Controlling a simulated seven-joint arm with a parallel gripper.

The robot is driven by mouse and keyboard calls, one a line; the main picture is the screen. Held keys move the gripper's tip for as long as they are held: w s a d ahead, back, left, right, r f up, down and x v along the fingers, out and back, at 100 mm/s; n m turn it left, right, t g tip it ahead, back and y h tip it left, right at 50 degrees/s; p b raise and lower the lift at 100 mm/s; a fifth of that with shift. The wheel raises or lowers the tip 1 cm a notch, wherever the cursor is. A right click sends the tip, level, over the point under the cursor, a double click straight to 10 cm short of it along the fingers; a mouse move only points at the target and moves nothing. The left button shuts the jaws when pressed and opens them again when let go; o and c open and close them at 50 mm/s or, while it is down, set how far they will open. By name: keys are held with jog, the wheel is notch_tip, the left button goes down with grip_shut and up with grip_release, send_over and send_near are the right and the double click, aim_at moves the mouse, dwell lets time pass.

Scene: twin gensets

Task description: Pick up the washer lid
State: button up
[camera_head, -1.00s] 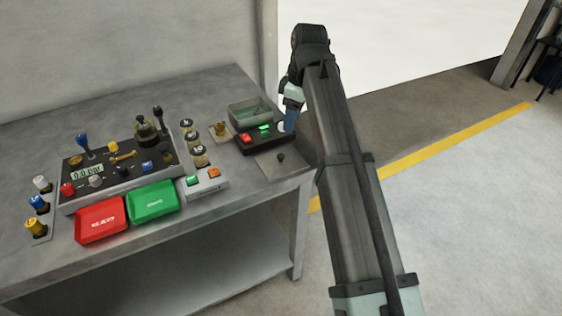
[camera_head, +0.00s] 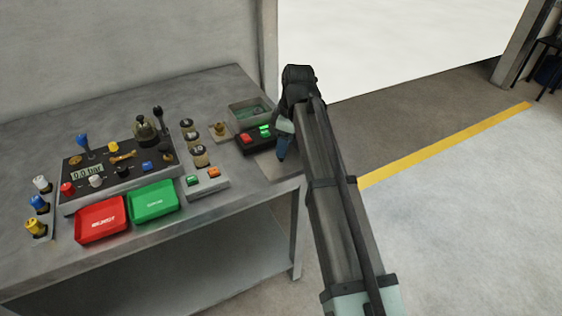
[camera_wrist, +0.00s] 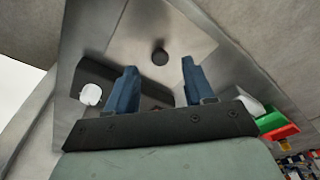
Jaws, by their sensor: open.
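The washer lid appears to be the flat grey square plate (camera_head: 272,171) with a black knob, near the right end of the bench. In the head view my gripper (camera_head: 281,156) is above it and hides the knob. In the wrist view the lid (camera_wrist: 183,30) lies beyond the fingers, and its round black knob (camera_wrist: 160,57) shows between and slightly past the two blue fingertips. My gripper (camera_wrist: 158,66) is open and empty. I cannot tell the height of the fingertips above the knob.
A black button box (camera_head: 246,139) sits just behind the lid, with an open grey basin (camera_head: 236,111) behind it. Its white round button (camera_wrist: 91,95) shows in the wrist view. Red (camera_head: 101,221) and green (camera_head: 153,202) trays and a small switch box (camera_head: 206,183) stand to the left.

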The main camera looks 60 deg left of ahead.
aim_at(274, 167)
jog(key=f, duration=0.4)
jog(key=shift+s+a, duration=0.3)
jog(key=shift+a, duration=0.05)
jog(key=shift+c, duration=0.3)
grip_shut()
